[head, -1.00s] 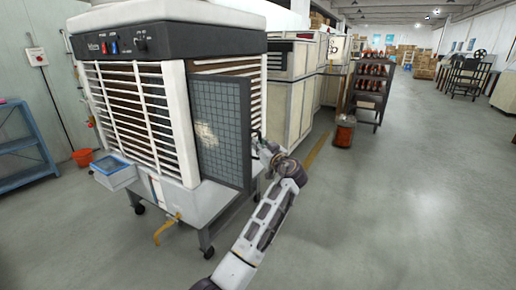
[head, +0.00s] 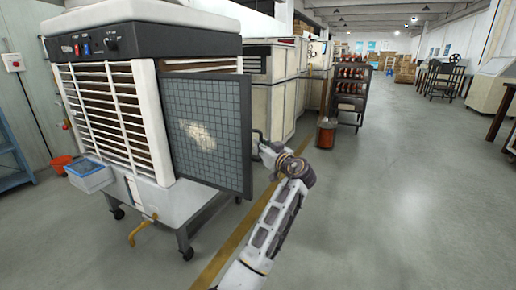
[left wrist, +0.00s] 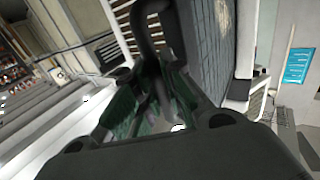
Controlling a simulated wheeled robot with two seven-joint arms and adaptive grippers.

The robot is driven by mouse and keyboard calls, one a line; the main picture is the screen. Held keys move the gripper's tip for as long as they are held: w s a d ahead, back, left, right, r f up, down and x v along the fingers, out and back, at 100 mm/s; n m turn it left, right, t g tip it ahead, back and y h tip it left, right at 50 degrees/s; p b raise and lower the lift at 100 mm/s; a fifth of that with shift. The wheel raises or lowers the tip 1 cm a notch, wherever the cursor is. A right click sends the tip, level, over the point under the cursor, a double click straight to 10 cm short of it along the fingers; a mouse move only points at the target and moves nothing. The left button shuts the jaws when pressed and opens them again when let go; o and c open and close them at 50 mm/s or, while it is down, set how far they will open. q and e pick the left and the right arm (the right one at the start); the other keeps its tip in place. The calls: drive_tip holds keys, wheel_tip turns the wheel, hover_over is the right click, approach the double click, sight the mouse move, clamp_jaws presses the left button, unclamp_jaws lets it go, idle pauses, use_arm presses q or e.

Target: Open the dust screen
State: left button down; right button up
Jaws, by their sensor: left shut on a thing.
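The dust screen (head: 208,130) is a dark grey mesh panel with a pale dusty patch. It stands swung out at an angle from the side of the white air cooler (head: 125,120), with slats of the cooler showing behind its top edge. My left gripper (head: 262,147) is at the screen's free right edge, shut on its handle. In the left wrist view, the dark curved handle (left wrist: 150,28) runs down between the fingers of my left gripper (left wrist: 150,95), with the screen (left wrist: 208,45) beside it. The fingertips are partly hidden. My right gripper is not in view.
An orange bucket (head: 62,164) stands at left. Beige cabinets (head: 272,100) and a dark rack (head: 350,95) stand behind.

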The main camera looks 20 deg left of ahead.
use_arm(q)
drive_tip(key=shift+f, duration=0.1)
drive_tip(key=c, duration=1.5)
unclamp_jaws()
drive_tip(key=shift+r, duration=0.2)
